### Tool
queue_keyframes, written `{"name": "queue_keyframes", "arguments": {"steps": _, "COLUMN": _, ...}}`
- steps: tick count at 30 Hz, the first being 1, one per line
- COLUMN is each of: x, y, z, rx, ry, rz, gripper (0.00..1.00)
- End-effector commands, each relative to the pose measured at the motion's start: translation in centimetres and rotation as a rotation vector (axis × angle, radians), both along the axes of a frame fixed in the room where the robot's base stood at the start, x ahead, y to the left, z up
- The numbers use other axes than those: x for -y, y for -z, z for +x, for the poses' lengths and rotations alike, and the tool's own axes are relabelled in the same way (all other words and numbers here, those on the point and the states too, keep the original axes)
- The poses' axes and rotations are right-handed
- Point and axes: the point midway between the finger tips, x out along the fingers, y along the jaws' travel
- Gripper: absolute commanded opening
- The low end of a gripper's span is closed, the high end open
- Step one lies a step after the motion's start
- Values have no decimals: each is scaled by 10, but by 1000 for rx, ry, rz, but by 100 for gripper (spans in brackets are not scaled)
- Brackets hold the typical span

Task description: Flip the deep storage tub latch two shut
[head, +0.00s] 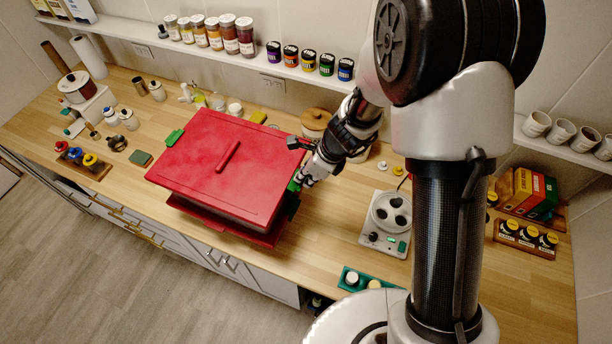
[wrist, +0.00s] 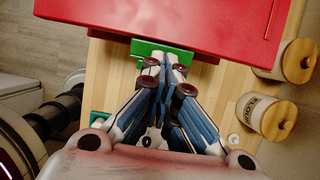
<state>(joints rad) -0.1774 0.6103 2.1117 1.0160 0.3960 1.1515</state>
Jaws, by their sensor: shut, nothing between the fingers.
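The red storage tub (head: 215,222) stands on the wooden counter under its flat red lid (head: 205,150) with a raised handle bar. One green latch (head: 174,138) sticks out at the lid's left edge. Another green latch (head: 294,186) is on the right side, partly hidden by my gripper (head: 302,181). In the wrist view, this green latch (wrist: 160,51) lies against the red tub's edge. My gripper's closed fingertips (wrist: 164,80) are right at it, with nothing held between them. I cannot tell whether they touch it, or whether that latch is fully shut.
Wood-lidded canisters (wrist: 262,118) stand close to the right of my gripper in the wrist view. A white device with round wells (head: 390,212) sits right of the tub. A shelf of jars (head: 215,38) runs behind.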

Motion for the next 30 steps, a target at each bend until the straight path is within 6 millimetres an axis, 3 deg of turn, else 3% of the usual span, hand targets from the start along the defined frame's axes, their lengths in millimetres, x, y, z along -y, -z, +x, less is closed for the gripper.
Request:
{"name": "queue_keyframes", "arguments": {"steps": 23, "x": 0, "y": 0, "z": 0, "rx": 0, "ry": 0, "rz": 0, "gripper": 0}}
{"name": "queue_keyframes", "arguments": {"steps": 30, "x": 0, "y": -8, "z": 0, "rx": 0, "ry": 0, "rz": 0, "gripper": 0}}
